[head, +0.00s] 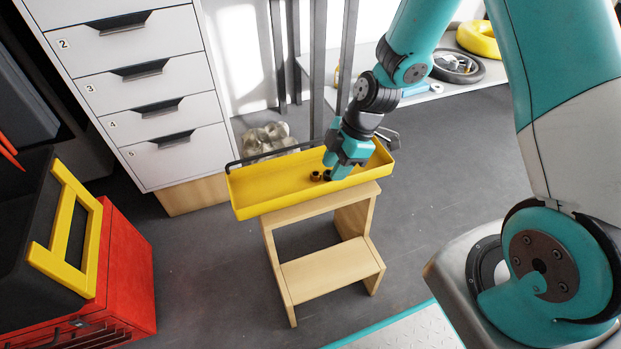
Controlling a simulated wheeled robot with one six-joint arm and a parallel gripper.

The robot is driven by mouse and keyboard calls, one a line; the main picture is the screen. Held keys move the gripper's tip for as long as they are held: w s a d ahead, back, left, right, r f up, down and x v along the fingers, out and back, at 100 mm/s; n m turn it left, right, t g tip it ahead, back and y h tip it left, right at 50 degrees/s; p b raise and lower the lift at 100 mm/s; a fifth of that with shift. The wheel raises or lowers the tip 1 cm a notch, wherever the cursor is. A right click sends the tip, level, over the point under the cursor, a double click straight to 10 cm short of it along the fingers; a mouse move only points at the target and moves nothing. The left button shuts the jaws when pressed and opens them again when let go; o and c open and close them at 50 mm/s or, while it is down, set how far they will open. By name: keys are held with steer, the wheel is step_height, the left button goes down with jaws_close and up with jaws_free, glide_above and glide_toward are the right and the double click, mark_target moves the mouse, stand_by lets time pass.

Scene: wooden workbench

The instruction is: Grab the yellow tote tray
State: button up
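The yellow tote tray (262,196) is long and shallow and rests on top of a wooden step stool (330,265). A dark bar handle (262,156) runs along its left and back side. My gripper (338,172) points down at the right half of the tray, at or just above its front wall. Its fingertips are small and partly hidden by its own body, so I cannot tell whether they are open, shut or touching the tray. Small brown round items (316,176) show in the tray just left of my gripper.
A white drawer cabinet (185,155) stands behind left. Grey floor is clear around the stool.

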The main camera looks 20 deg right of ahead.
mark_target(320, 188)
steer(key=b+x, duration=0.1)
steer(key=x, duration=0.3)
steer(key=b+x, duration=0.1)
steer(key=x, duration=0.3)
steer(key=shift+w+a+b, duration=0.1)
steer(key=shift+w+b, duration=0.15)
steer(key=shift+b, duration=0.15)
steer(key=shift+r, duration=0.15)
steer(key=shift+c, duration=0.2)
jaws_close()
